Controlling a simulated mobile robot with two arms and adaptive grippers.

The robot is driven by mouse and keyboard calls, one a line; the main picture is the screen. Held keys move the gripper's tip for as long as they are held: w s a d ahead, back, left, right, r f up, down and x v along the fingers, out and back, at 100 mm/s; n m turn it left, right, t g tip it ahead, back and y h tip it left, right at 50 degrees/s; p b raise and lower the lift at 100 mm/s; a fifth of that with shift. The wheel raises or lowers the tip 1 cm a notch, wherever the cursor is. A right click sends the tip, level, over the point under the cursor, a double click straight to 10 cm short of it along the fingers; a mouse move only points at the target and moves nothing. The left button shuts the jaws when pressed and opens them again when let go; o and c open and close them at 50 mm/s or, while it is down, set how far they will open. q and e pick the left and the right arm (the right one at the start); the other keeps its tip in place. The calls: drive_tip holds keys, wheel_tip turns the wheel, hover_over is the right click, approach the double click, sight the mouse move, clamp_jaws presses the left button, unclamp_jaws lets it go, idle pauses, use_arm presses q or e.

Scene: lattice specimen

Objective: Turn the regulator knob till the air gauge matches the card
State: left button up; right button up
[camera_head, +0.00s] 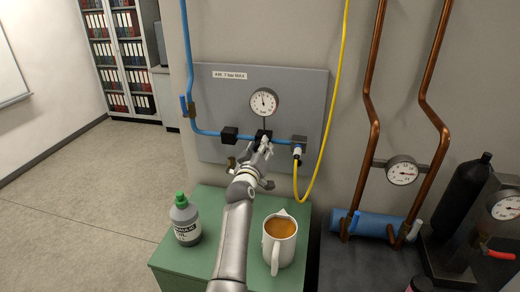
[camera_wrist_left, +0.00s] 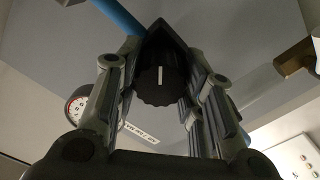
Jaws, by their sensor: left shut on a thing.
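The air gauge (camera_head: 264,103) is a round white dial on the grey wall panel (camera_head: 212,105); its needle points near the top. Its edge also shows in the left wrist view (camera_wrist_left: 77,108). A small white label with black "AIR" and "bar MAX" lettering (camera_head: 230,75) is at the panel's upper left. No separate card is clear to me. My left gripper (camera_head: 263,146) reaches up to the black regulator below the gauge. In the left wrist view, its fingers are shut on the ribbed black regulator knob (camera_wrist_left: 162,80), which has a white index line. My right gripper is out of view.
A green cabinet (camera_head: 170,252) below my left arm holds a grey bottle with a green cap (camera_head: 185,220) and a mug of brown liquid (camera_head: 279,241). A blue pipe (camera_head: 205,130) and a yellow hose (camera_head: 324,165) run beside the regulator. Copper pipes (camera_head: 374,110) stand right.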

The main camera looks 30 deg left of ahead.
use_arm(q)
drive_tip(key=o, duration=1)
drive_tip(key=shift+o, duration=0.2)
wheel_tip(320, 180, up, 10)
drive_tip(key=shift+d+f, duration=0.1)
drive_tip(key=shift+a, duration=0.2)
